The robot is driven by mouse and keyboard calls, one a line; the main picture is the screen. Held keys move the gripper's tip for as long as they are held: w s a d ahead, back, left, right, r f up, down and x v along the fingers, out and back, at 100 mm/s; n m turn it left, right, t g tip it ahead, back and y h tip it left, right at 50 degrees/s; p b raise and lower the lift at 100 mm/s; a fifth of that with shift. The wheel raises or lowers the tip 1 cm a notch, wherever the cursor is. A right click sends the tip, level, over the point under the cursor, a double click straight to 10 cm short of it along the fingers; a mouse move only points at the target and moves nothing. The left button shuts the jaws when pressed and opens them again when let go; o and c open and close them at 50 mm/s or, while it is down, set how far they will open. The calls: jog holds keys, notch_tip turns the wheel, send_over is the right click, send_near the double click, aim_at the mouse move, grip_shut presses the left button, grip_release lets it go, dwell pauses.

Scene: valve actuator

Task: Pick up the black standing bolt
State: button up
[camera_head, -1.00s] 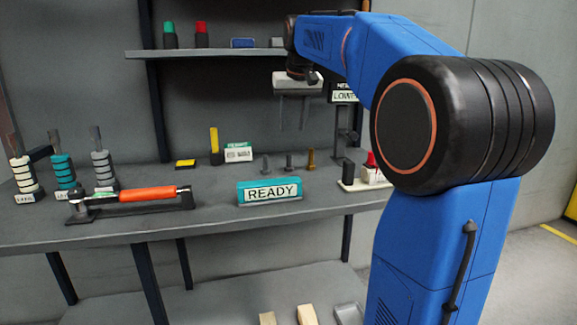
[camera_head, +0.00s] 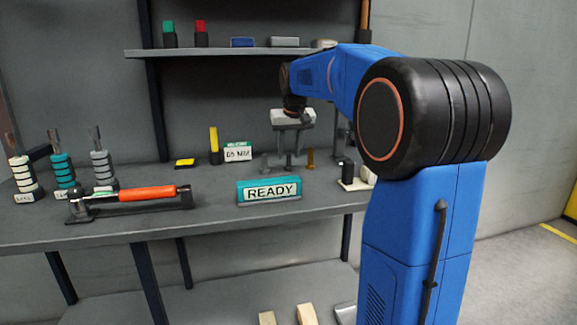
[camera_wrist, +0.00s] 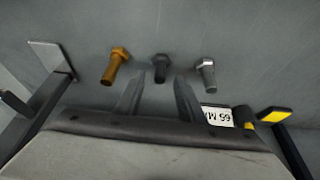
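Three bolts stand in a row on the grey workbench. The black bolt (camera_head: 289,162) is in the middle, with a grey bolt (camera_head: 265,163) on its left and a brass bolt (camera_head: 311,160) on its right. In the wrist view the order is reversed: brass bolt (camera_wrist: 116,67), black bolt (camera_wrist: 161,67), grey bolt (camera_wrist: 207,74). My gripper (camera_head: 289,149) points down above the black bolt with its fingers apart. In the wrist view my gripper (camera_wrist: 159,84) is open and empty, and the black bolt shows in line with the gap between the fingertips.
A teal READY sign (camera_head: 269,190) stands in front of the bolts. A small label sign (camera_head: 238,152) and a yellow-topped post (camera_head: 214,146) are to the left. A pale base with a black peg (camera_head: 348,172) stands close on the right. A shelf (camera_head: 215,53) runs above.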

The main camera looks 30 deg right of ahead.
aim_at(289, 155)
jog(key=x, duration=0.2)
jog(key=shift+w+f, duration=0.15)
jog(key=shift+f, duration=0.15)
grip_shut()
jog(key=shift+r, duration=0.15)
notch_tip(289, 155, up, 10)
jog(key=shift+f, duration=0.1)
dwell(0.4)
